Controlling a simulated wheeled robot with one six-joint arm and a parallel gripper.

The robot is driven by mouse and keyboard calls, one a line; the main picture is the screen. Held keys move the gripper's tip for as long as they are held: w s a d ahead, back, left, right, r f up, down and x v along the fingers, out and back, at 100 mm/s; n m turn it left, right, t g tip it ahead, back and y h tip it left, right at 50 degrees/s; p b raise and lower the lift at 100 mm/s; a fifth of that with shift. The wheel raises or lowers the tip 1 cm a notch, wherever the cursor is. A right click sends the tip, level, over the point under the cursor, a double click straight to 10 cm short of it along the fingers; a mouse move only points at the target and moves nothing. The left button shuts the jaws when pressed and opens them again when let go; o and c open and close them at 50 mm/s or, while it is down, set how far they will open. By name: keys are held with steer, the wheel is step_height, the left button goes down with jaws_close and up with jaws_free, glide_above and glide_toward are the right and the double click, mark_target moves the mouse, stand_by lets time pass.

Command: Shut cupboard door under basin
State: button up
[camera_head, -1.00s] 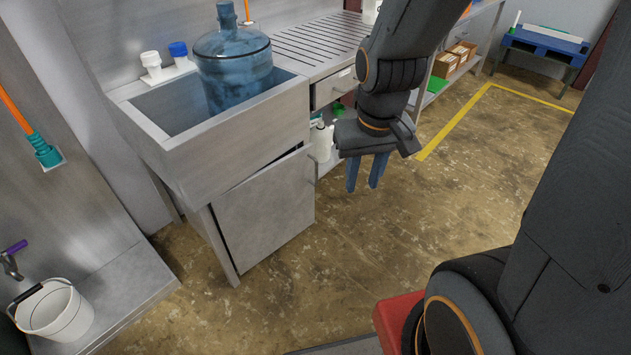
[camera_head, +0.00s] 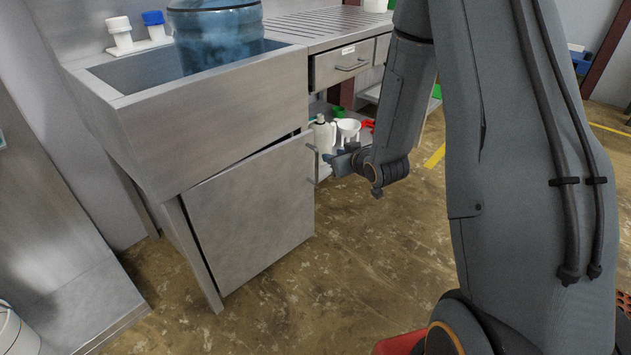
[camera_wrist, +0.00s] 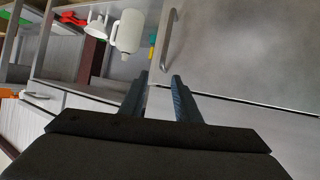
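The grey cupboard door (camera_head: 252,205) under the basin (camera_head: 200,125) stands slightly ajar, with a dark gap along its top edge. Its bar handle (camera_head: 314,164) is on the right edge. My gripper (camera_head: 335,163) is just right of that handle and points left towards it. In the wrist view the door (camera_wrist: 245,50) fills the upper right, with its handle (camera_wrist: 169,40) just beyond the fingertips. My gripper's two blue fingers (camera_wrist: 159,78) are apart, with nothing between them. The fingers look apart from the handle, but contact is hard to judge.
A white bottle (camera_head: 322,133) and a white funnel (camera_head: 348,129) stand on the shelf right of the cupboard. A drawer (camera_head: 343,65) is above them. A blue jug (camera_head: 215,40) sits in the basin. The floor (camera_head: 290,290) before the door is clear.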

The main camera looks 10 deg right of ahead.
steer(key=w+f+t+y+b, duration=0.3)
steer(key=w+f+t+b, duration=0.15)
steer(key=f+b, duration=0.55)
steer(key=b, duration=0.2)
glide_above(316, 183)
steer(key=shift+w+d+f+n, duration=0.1)
steer(key=shift+w+f+n, duration=0.1)
steer(key=shift+f, duration=0.35)
steer(key=shift+w+d+f+n, duration=0.1)
steer(key=shift+f+n, duration=0.1)
steer(key=shift+f, duration=0.3)
jaws_close()
steer(key=shift+a, duration=0.1)
